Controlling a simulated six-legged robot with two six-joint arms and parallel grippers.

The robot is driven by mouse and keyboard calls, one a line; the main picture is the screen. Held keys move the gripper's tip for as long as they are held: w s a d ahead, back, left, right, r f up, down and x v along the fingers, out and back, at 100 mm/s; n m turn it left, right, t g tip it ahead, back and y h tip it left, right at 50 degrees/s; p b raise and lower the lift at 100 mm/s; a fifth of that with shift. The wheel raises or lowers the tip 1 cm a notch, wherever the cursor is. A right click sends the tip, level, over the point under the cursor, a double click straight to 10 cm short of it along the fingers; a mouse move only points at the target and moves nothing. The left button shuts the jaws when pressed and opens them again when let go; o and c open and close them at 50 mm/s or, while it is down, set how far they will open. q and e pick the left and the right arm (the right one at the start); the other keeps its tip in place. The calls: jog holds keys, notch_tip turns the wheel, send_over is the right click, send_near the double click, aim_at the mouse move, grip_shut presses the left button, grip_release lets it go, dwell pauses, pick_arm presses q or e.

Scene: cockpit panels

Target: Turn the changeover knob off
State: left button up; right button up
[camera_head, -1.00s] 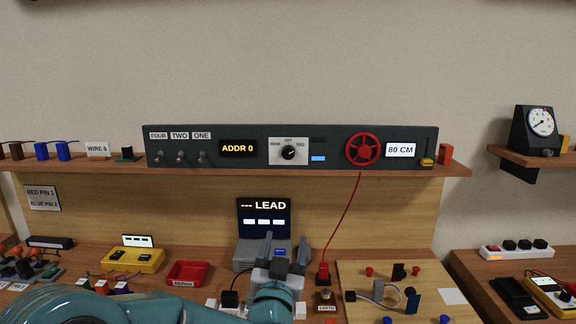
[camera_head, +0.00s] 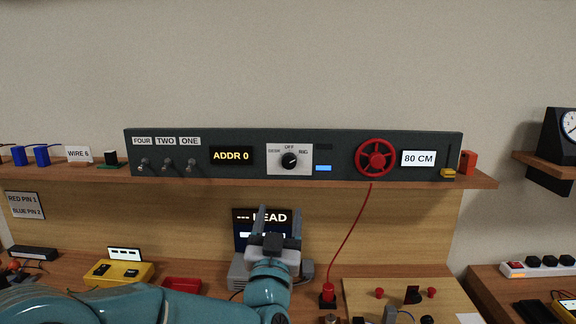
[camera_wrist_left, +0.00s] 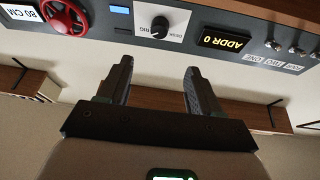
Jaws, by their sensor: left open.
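The changeover knob (camera_head: 289,160) is a black round knob on a white plate marked OFF at the top, in the middle of the dark panel. Its pointer appears turned toward the upper right, near the right-hand label. It also shows upside down in the left wrist view (camera_wrist_left: 160,25). My left gripper (camera_head: 275,212) is open and empty, below the panel and the shelf, fingers pointing up. In the left wrist view my left gripper's fingers (camera_wrist_left: 157,75) are spread wide, with the knob ahead of the gap and apart from them. My right gripper is not in view.
The panel also carries toggle switches (camera_head: 168,165), an ADDR 0 display (camera_head: 231,156), a red handwheel (camera_head: 376,158) and an 80 CM display (camera_head: 418,158). The wooden shelf edge (camera_head: 400,184) lies between my gripper and the panel. A red cable (camera_head: 347,240) hangs to the right.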

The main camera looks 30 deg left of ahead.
aim_at(289, 165)
pick_arm(q)
jog(key=p+x, duration=0.5)
jog(key=x, duration=1)
jog(key=shift+w+d+f, duration=0.15)
jog(key=shift+w+f, duration=0.05)
jog(key=shift+a+r, duration=0.15)
jog(key=shift+a, duration=0.05)
jog(key=shift+w, duration=0.15)
jog(key=shift+w, duration=0.1)
jog(key=c, duration=1)
jog(key=shift+c, duration=0.2)
